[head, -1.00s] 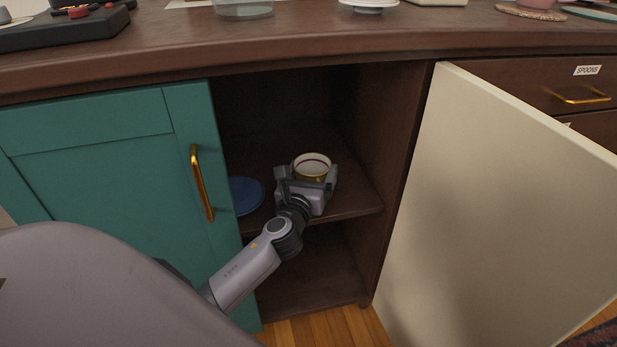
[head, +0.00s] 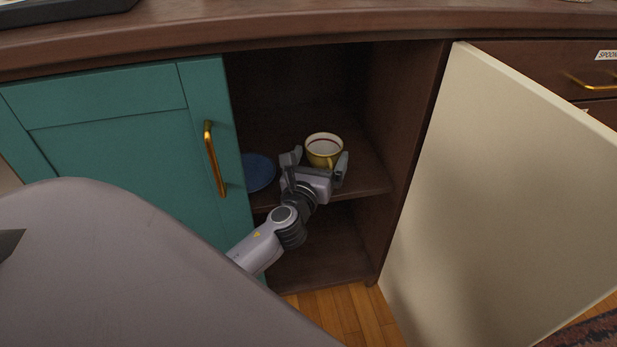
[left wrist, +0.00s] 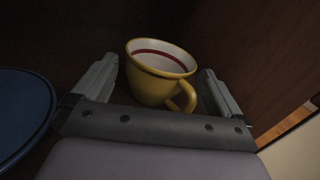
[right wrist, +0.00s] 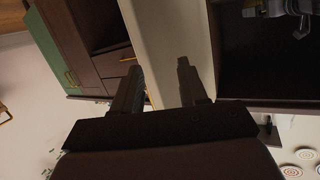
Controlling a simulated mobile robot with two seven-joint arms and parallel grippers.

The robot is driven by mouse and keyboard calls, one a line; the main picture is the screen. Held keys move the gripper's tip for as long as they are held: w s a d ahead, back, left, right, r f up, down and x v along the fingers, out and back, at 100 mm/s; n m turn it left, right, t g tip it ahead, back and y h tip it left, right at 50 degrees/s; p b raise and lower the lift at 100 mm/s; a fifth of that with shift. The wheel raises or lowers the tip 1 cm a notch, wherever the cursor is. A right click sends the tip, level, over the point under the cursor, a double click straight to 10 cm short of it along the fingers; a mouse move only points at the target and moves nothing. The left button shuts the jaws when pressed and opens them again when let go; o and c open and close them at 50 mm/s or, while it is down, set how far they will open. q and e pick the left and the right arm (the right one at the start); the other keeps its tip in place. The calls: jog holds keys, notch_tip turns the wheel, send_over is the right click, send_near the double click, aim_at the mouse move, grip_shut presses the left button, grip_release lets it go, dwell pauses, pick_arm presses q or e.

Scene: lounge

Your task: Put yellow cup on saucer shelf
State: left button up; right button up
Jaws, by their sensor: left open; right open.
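The yellow cup (head: 324,149), white inside with a red band, stands upright on the cabinet's inner shelf (head: 372,184). It also shows in the left wrist view (left wrist: 160,78), its handle turned toward me. My left gripper (head: 316,163) is open, with a finger on each side of the cup and gaps at both sides. A blue saucer (head: 258,173) lies on the same shelf to the left, also in the left wrist view (left wrist: 24,112). My right gripper (right wrist: 155,85) is open and empty, away from the cup.
A teal door (head: 110,150) with a gold handle covers the left of the cabinet. The cream door (head: 490,190) stands open at the right. The counter edge (head: 300,25) overhangs the opening. A lower compartment (head: 325,250) looks empty.

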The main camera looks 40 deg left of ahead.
pick_arm(q)
jog(key=v, duration=0.9)
jog(key=shift+d, duration=0.1)
